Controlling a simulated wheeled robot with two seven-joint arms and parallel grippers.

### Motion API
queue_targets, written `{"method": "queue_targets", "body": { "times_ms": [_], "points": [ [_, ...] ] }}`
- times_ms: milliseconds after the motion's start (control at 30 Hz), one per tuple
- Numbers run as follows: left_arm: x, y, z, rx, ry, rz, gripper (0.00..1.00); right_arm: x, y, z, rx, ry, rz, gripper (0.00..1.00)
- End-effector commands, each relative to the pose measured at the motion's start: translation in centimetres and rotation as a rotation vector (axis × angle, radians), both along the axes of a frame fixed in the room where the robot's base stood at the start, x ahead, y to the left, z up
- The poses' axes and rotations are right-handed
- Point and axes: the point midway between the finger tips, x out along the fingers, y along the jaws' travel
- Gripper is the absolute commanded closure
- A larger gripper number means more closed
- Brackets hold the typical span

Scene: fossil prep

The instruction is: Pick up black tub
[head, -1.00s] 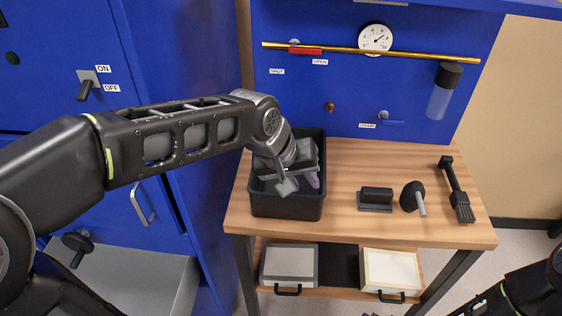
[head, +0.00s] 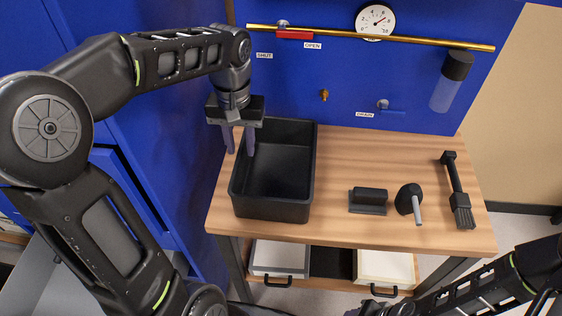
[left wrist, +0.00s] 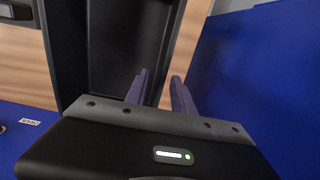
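The black tub (head: 275,209) stands upright and looks empty on the left end of the wooden bench in the head view. My left gripper (head: 240,153) is at the tub's left wall, pointing down, with its two fingers apart. In the head view one finger is outside the left rim and the other is on the inner side. The left wrist view also shows the spread fingers (left wrist: 157,88) with the tub's dark inside (left wrist: 122,45) beyond them. Nothing shows gripped. Only my right arm shows at the lower right; its gripper is out of view.
A black block on a base (head: 369,198), a black-headed tool (head: 408,200) and a brush (head: 457,190) lie right of the tub on the bench (head: 340,160). A blue cabinet (head: 180,130) stands close on the left. A brass rail (head: 370,37) crosses the back panel.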

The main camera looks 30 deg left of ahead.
Motion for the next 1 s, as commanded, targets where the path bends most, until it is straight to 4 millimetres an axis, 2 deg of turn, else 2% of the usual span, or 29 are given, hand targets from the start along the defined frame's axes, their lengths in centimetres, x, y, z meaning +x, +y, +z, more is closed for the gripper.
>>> {"method": "queue_targets", "body": {
  "times_ms": [300,600,867,1000],
  "points": [
    [0.0,0.0,-0.1,0.000,0.001,-0.001,0.70,0.0,0.0,0.0,0.000,0.001,0.000,0.64],
    [0.0,0.0,-2.6,-0.001,0.002,0.000,0.70,0.0,0.0,0.2,0.000,0.001,0.000,0.64],
    [0.0,0.0,-2.6,0.000,0.000,0.000,0.70,0.0,0.0,0.2,0.000,0.001,0.000,0.64],
    [0.0,0.1,-3.3,0.000,0.003,0.000,0.70,0.0,0.0,0.4,-0.001,0.001,0.000,0.64]
  ]
}}
